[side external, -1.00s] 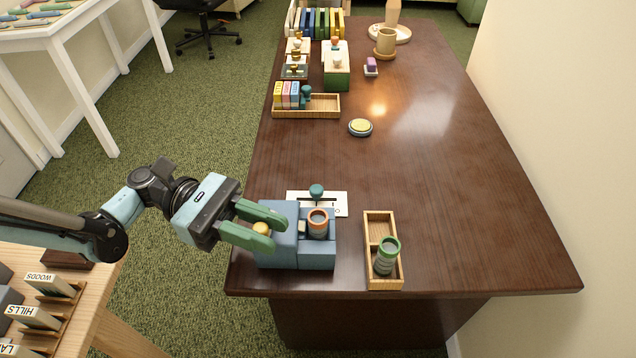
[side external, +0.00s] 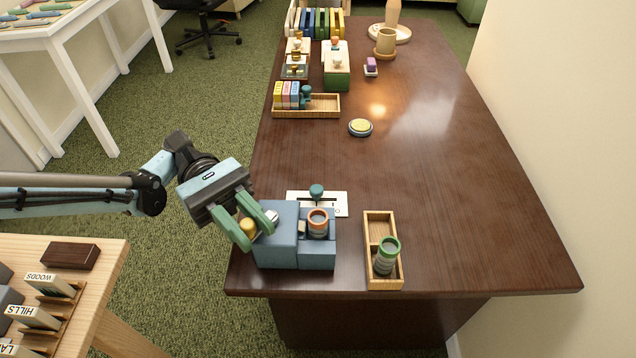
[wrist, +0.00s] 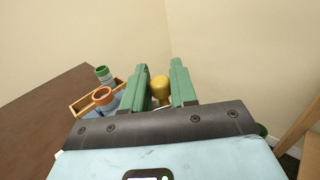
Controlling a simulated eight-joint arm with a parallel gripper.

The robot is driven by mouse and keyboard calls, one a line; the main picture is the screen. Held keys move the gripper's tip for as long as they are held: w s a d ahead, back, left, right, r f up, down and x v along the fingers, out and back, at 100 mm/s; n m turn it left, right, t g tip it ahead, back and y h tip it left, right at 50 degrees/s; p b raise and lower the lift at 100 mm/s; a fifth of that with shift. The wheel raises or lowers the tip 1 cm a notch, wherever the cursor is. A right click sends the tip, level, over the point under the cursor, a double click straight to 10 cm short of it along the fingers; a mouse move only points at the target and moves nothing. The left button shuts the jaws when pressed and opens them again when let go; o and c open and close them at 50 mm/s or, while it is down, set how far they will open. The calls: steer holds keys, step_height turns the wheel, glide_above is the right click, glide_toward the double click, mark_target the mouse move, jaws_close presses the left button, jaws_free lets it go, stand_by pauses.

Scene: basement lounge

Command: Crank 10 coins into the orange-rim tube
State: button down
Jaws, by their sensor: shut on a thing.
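A blue block-shaped coin machine (side external: 284,245) stands at the near left edge of the dark table. The orange-rim tube (side external: 318,222) stands upright on its right part; it also shows in the wrist view (wrist: 103,97). A yellow crank knob (side external: 247,227) is on the machine's left side. My gripper (side external: 258,236) is at that side, its green fingers around the knob; in the wrist view the knob (wrist: 160,86) sits between the fingers. A pale round disc shows beside the fingers. The coin level inside the tube is too small to tell.
A green-rim tube (side external: 387,256) stands in a wooden tray (side external: 383,219) to the right. A white plate with a teal knob (side external: 316,191) lies behind the machine. A round yellow-topped button (side external: 360,127) is farther back. The table's middle is clear.

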mark_target(243, 220)
steer(key=c, duration=1)
jaws_free()
steer(key=shift+w+a, duration=0.2)
steer(key=shift+w, duration=0.05)
steer(key=shift+v, duration=1.25)
steer(key=shift+r, duration=3.55)
